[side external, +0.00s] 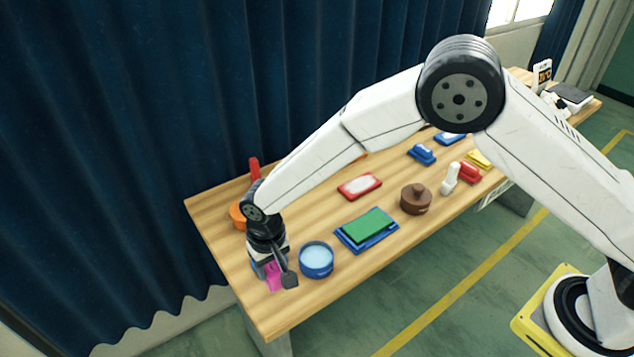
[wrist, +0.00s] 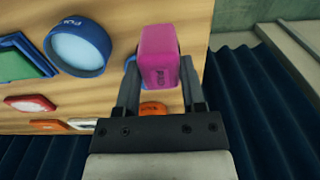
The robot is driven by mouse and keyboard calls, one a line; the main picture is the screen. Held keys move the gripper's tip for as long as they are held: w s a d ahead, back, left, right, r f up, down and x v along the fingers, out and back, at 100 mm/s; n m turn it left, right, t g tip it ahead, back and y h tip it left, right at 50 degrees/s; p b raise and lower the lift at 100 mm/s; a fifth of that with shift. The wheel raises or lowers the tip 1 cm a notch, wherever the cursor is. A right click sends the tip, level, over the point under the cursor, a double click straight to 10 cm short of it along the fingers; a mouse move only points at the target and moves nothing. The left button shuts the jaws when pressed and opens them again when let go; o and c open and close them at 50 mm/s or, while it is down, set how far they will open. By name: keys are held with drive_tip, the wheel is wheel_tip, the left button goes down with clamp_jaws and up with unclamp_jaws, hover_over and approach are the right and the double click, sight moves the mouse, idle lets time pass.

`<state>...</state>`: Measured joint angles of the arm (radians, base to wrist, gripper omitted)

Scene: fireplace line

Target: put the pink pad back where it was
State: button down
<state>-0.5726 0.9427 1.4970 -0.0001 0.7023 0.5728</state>
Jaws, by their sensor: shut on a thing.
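The pink pad (wrist: 158,58) is a small rounded block with lettering on its face. It sits between the two fingers of my gripper (wrist: 160,85) in the wrist view, with the wooden table behind it. In the side view the pink pad (side external: 273,275) shows low at the near left end of the table, partly hidden by my gripper (side external: 275,272). My gripper is shut on it. I cannot tell whether the pad touches the table top.
A blue round dish (side external: 317,260) stands close to the right of my gripper. A green pad on a blue tray (side external: 367,230), a brown lidded pot (side external: 416,198) and a red-framed pad (side external: 360,186) lie farther along. An orange round thing (side external: 238,215) is behind my gripper. The near left table corner is clear.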

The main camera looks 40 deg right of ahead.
sight(273, 276)
drive_tip(key=shift+f, duration=1.35)
drive_tip(key=shift+f, duration=0.6)
drive_tip(key=c, duration=0.5)
unclamp_jaws()
drive_tip(key=o, duration=0.5)
drive_tip(key=shift+c, duration=1.3)
drive_tip(key=shift+r, duration=0.1)
